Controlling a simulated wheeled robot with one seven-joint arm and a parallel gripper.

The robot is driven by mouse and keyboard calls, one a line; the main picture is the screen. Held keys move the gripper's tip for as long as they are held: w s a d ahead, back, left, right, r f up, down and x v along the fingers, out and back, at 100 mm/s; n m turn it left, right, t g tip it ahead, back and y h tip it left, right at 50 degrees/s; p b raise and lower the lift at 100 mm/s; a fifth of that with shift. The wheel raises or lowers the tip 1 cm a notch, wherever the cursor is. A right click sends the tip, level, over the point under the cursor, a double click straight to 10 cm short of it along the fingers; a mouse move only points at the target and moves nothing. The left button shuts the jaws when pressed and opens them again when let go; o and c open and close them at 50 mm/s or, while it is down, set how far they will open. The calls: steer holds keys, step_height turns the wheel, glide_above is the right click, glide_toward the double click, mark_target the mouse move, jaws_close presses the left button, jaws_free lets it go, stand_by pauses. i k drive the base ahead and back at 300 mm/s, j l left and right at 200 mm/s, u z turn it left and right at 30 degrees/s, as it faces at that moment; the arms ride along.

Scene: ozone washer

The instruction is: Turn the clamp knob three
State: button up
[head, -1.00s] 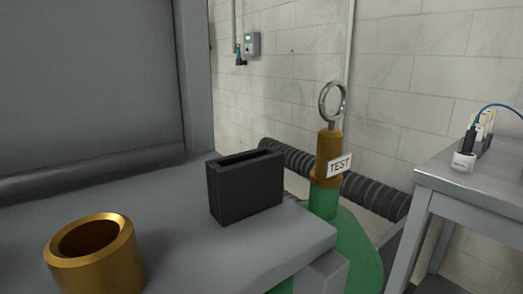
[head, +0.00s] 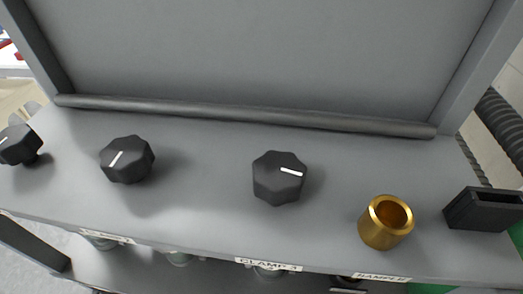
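Several black lobed knobs stand in a row on the grey ledge in the head view. The rightmost knob (head: 280,177) has a white line pointing right and slightly down. A label (head: 268,264) reading "CLAMP" and a number I cannot read surely is on the front edge below it. The middle knob (head: 127,159) has its line slanting from lower left to upper right. The leftmost knob (head: 19,146) is partly cut off by the frame. My gripper is not in view.
A brass cup-like collar (head: 386,222) and a black open-topped box (head: 484,209) stand on the ledge (head: 208,216) to the right. A dark roller bar (head: 245,114) runs along the back below a grey panel (head: 265,55). Room between the knobs is clear.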

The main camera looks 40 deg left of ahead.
mark_target(279, 178)
steer(key=k+u, duration=0.1)
steer(key=u, duration=0.9)
